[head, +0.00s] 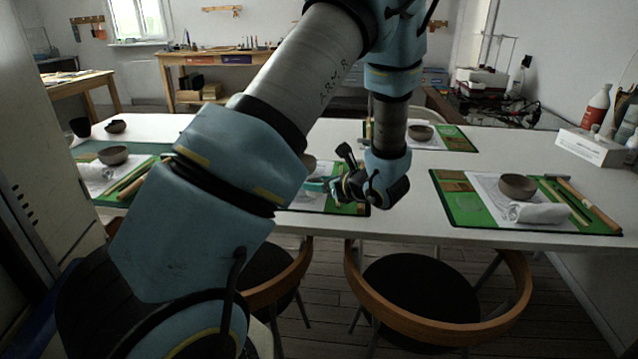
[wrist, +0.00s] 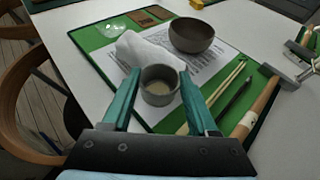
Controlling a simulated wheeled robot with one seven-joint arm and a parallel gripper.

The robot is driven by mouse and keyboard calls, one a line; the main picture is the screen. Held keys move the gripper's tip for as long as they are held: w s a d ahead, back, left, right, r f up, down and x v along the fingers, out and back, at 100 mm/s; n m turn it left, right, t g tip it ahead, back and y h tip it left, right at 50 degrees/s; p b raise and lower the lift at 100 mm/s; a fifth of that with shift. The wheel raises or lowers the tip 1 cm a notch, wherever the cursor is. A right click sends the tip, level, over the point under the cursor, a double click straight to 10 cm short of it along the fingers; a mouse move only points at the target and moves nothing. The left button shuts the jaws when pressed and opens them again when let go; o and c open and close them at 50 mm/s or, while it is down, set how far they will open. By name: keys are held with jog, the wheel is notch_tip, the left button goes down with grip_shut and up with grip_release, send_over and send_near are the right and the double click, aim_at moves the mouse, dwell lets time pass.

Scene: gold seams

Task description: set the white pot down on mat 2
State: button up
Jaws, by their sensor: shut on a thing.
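In the wrist view a small pale grey pot (wrist: 158,97), round and open at the top, is between the two teal fingers of my gripper (wrist: 159,76). It is upright, and I take it for the white pot. My gripper is shut on it, above or at a green mat (wrist: 91,44) with a printed sheet; whether the pot touches the mat I cannot tell. In the head view my gripper (head: 320,184) is over the middle near mat (head: 350,209), largely hidden by my arm. The pot is not clear there. No mat number is readable.
Other set mats lie at right (head: 464,211), left (head: 141,160) and back (head: 458,138). Chairs (head: 420,290) stand at the table's front edge.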

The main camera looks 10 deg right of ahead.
jog(key=shift+f, duration=0.25)
jog(key=o, duration=1.3)
jog(key=shift+r, duration=0.1)
